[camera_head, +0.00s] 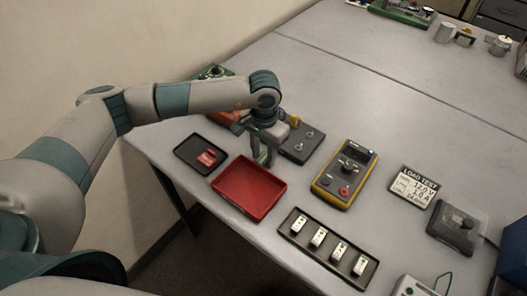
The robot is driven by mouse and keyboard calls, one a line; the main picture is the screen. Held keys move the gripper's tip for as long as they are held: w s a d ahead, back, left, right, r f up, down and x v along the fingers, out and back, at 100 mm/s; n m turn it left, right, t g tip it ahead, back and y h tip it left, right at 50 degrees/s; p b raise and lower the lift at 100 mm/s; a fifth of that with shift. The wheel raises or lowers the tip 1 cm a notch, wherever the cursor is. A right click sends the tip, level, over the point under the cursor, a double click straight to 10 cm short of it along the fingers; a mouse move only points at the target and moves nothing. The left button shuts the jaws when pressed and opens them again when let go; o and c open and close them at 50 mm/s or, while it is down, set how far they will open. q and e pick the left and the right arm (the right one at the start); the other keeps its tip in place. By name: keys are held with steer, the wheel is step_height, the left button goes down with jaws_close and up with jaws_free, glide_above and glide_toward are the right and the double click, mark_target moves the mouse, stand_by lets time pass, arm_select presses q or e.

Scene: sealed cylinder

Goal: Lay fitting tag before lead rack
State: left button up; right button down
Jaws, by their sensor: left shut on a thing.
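My left gripper (263,156) comes down from the left arm behind the red tray and left of a dark grey block with knobs (301,147). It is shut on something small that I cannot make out. Small red pieces (208,158), possibly tags, lie in a black tray (187,155) left of the gripper. Several white pieces with green marks (319,237) sit in a long dark holder (348,262) at the front. I cannot tell for sure which item is the lead rack. My right gripper is not in view.
An empty red tray (232,195) lies in front of the gripper. A yellow multimeter (345,174), a LOAD TEST card (412,186) and a dark device (452,232) stand to the right. The back middle of the table (370,90) is clear.

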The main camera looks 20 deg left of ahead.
arm_select(q)
steer(key=shift+f, duration=0.2)
steer(key=o, duration=0.9)
steer(key=shift+r, duration=0.1)
steer(key=shift+o, duration=0.6)
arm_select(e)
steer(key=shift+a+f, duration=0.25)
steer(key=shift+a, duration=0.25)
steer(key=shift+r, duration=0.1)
